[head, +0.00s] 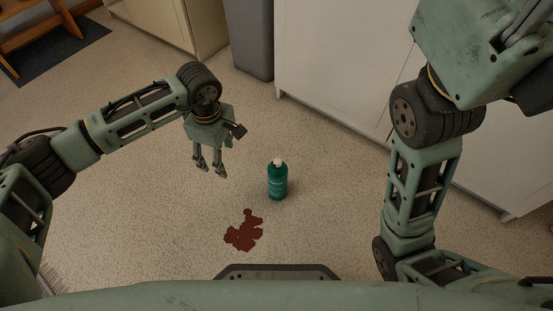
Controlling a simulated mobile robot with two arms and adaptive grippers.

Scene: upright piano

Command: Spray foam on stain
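A green spray bottle with a white top (277,180) stands upright on the speckled floor, near the middle of the head view. A dark red stain (243,231) with an irregular outline lies on the floor, below and left of the bottle. My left gripper (210,172) hangs fingers down, left of the bottle and above the stain in the picture. Its two fingers are apart with nothing between them, and it touches neither bottle nor stain. My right arm rises on the right side and runs out past the upper right edge. Its fingers cannot be made out.
White cabinets (335,75) stand along the upper right. A grey bin (252,35) and a beige cabinet (172,22) are at the back. A wooden piece (30,30) stands on a dark mat (75,48) at upper left. Floor around the bottle is clear.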

